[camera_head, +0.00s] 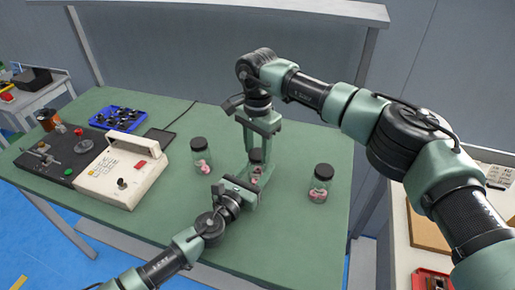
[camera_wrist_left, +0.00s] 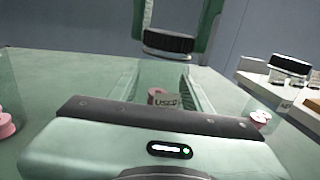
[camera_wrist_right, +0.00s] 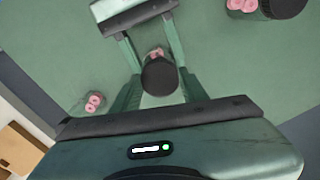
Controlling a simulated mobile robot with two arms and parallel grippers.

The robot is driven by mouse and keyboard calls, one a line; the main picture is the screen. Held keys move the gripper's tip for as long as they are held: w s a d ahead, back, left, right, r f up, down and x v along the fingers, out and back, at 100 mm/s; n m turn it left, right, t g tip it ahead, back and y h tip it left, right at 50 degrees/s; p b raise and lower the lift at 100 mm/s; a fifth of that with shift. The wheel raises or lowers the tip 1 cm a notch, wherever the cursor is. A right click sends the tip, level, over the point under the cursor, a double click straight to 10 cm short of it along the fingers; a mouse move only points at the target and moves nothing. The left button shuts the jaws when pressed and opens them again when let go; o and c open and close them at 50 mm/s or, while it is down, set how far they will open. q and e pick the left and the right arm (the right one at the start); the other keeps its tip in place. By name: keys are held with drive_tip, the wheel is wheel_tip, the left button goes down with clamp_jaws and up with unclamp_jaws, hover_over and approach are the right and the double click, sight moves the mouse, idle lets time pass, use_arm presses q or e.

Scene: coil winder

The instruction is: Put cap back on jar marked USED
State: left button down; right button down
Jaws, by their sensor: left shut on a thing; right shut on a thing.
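The jar marked USED (camera_wrist_left: 165,103) is clear glass with pink contents and stands on the green table. My left gripper (camera_head: 254,181) is shut around it from the front left; its fingers lie on either side of the jar in the left wrist view. My right gripper (camera_head: 258,148) points down from above, shut on the black cap (camera_wrist_left: 168,42). The cap also shows between its fingers in the right wrist view (camera_wrist_right: 160,77). The cap is roughly level and over the jar's mouth.
Two other jars with black caps stand on the table, one at left (camera_head: 200,155) and one at right (camera_head: 320,183). A white and black winder machine (camera_head: 122,170) and a blue tray (camera_head: 118,118) of parts occupy the left side. The front right of the table is clear.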

drive_tip(key=m, duration=0.5)
drive_tip(key=shift+m, duration=0.4)
drive_tip(key=m, duration=1.4)
drive_tip(key=shift+m, duration=0.3)
drive_tip(key=m, duration=0.5)
drive_tip(key=c, duration=0.8)
unclamp_jaws()
drive_tip(key=shift+o, duration=0.2)
drive_tip(key=shift+r, duration=2.25)
drive_tip(key=shift+c, duration=0.4)
